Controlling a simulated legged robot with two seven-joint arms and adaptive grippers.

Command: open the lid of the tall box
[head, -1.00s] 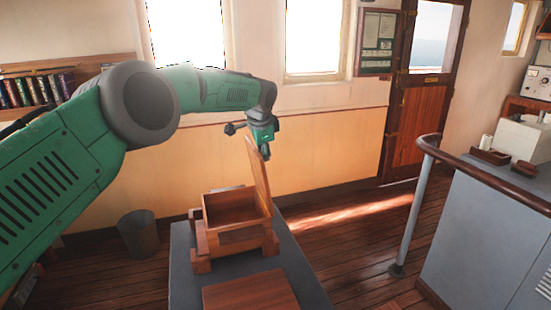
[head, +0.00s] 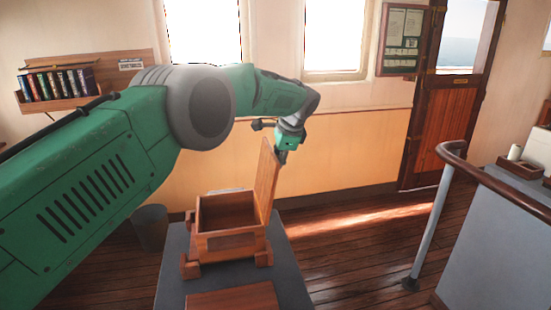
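The tall wooden box (head: 226,243) stands on a grey-topped stand. Its lid (head: 266,182) is hinged at the right side and stands up nearly vertical, so the empty-looking inside shows. My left gripper (head: 283,157) is at the upper right edge of the lid, on its outer side. The fingers are small and partly hidden by the lid, so I cannot tell whether they are open or shut, or whether they touch it. My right gripper is out of view.
A flat wooden piece (head: 233,297) lies on the grey stand (head: 290,278) in front of the box. A bin (head: 150,227) stands on the floor at left. A metal railing (head: 432,230) and a grey console (head: 490,245) are at right. Wooden floor is clear between stand and railing.

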